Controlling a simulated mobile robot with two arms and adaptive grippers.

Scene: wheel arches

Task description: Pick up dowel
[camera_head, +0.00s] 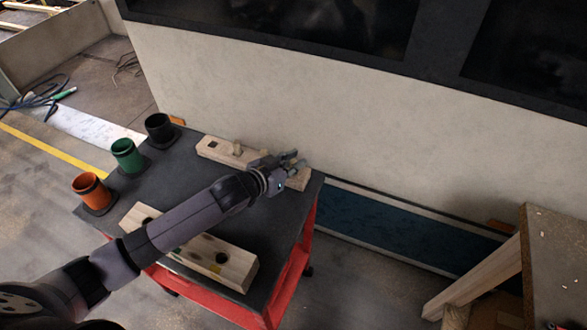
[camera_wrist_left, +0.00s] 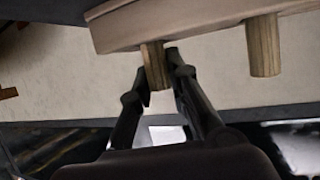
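In the left wrist view, the block (camera_wrist_left: 185,20) shows upside down with two dowels. One dowel (camera_wrist_left: 154,62) stands between my left fingers (camera_wrist_left: 158,75), which lie close along both its sides; whether they press on it is unclear. The other dowel (camera_wrist_left: 262,48) is clear of the fingers, to the right. My right gripper is out of view.
A second wooden block (camera_head: 232,268) with holes lies at the front, partly under my left arm. Orange (camera_head: 91,191), green (camera_head: 127,156) and black (camera_head: 159,129) cups stand at the table's left. A pale wall rises behind; a wooden workbench (camera_head: 555,255) is at right.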

